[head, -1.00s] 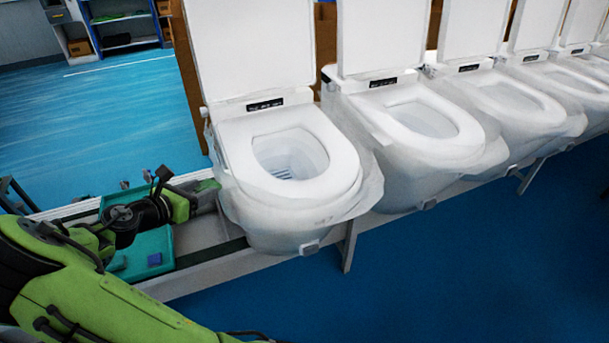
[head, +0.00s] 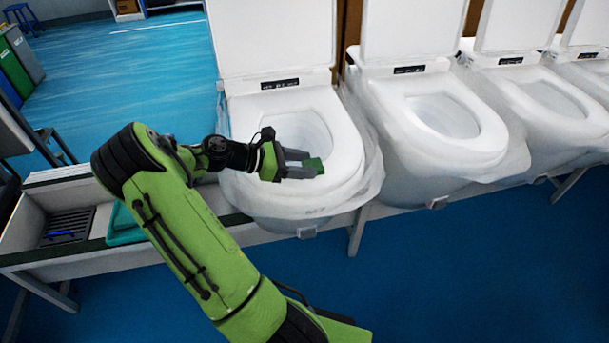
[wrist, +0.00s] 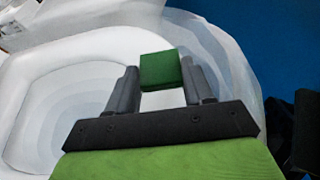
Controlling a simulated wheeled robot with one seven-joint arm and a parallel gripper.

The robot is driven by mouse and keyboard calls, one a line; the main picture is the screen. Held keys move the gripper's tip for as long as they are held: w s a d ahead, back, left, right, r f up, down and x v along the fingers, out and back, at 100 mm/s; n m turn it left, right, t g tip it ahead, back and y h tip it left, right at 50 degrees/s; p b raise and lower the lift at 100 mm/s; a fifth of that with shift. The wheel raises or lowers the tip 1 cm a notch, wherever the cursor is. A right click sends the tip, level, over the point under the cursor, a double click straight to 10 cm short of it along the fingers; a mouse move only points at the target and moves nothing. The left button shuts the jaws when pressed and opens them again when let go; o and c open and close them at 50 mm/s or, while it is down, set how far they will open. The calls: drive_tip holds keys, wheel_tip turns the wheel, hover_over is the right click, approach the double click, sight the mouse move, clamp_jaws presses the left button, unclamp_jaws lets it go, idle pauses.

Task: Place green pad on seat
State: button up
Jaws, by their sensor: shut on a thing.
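The green pad (head: 314,164) is a small square block between the fingertips of my gripper (head: 306,163). In the wrist view the pad (wrist: 160,70) sits at the ends of the two dark fingers of my gripper (wrist: 160,78), which are shut on it. The seat (head: 343,150) is the white oval ring of the nearest toilet, with its lid (head: 270,40) upright. My gripper reaches in from the left over the bowl, and the pad is above the bowl's right inner edge near the seat. The exact height of the pad over the seat cannot be told.
Several more white toilets, such as the neighbouring one (head: 440,115), stand in a row to the right on the line, wrapped in clear plastic. A teal tray (head: 122,226) lies at the left on the bench. Blue floor is open in front.

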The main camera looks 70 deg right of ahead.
wheel_tip(320, 180, down, 3)
drive_tip(key=shift+f+b, duration=0.1)
drive_tip(key=shift+b, duration=0.3)
